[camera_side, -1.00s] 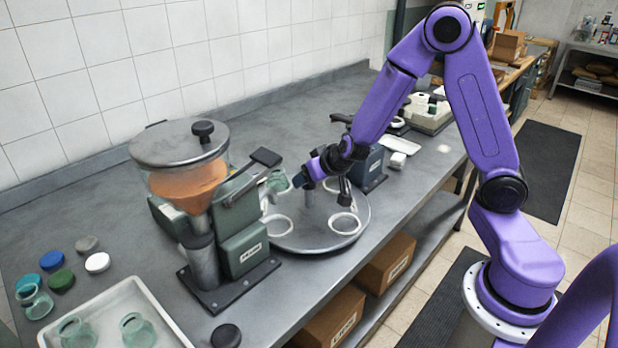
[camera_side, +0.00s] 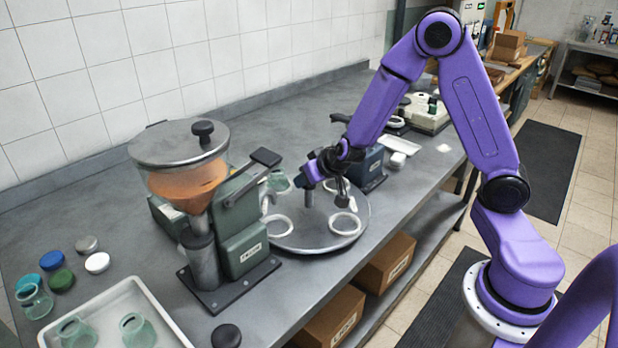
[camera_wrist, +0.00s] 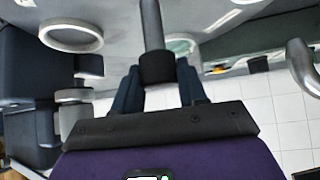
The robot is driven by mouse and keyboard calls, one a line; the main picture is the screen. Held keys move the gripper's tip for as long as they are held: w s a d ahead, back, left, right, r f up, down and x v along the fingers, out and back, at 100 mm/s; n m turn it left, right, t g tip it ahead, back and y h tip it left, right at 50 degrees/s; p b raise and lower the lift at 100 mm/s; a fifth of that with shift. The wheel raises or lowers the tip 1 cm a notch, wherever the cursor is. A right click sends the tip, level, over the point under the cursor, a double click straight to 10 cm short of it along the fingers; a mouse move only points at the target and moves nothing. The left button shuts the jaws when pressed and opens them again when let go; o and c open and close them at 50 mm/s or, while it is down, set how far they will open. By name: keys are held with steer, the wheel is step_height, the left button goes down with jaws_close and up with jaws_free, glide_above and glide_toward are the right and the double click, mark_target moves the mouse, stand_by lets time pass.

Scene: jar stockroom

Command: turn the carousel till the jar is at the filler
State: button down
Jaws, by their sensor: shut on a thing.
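The carousel (camera_side: 325,238) is a round grey turntable with white ring seats around its top. A pale green glass jar (camera_side: 278,181) stands on its far left side, close behind the filler (camera_side: 243,215) and partly hidden by it. In the wrist view, a small part of the green jar (camera_wrist: 182,45) shows beyond my fingers.
The filler's hopper (camera_side: 185,175) holds orange contents. A white tray (camera_side: 165,310) with green jars stands at front left, beside several coloured lids (camera_side: 62,279). A blue-grey machine (camera_side: 368,168) stands close behind my gripper. Bench surface between lids and filler is clear.

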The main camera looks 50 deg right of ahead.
steer(key=shift+n+y, duration=0.6)
steer(key=shift+n, duration=0.1)
steer(key=shift+n+y, duration=1.6)
steer(key=shift+n, duration=0.5)
steer(key=shift+w+n+g+y, duration=0.1)
steer(key=shift+n+g+y, duration=0.8)
steer(key=shift+n+y, duration=0.9)
steer(key=shift+r+n+g, duration=0.1)
steer(key=shift+n+g, duration=0.2)
steer(key=shift+n, duration=0.6)
steer(key=shift+a+n+y, duration=0.1)
steer(key=shift+n+y, duration=0.2)
steer(key=shift+n, duration=0.2)
steer(key=c, duration=0.7)
jaws_free()
steer(key=shift+o, duration=0.2)
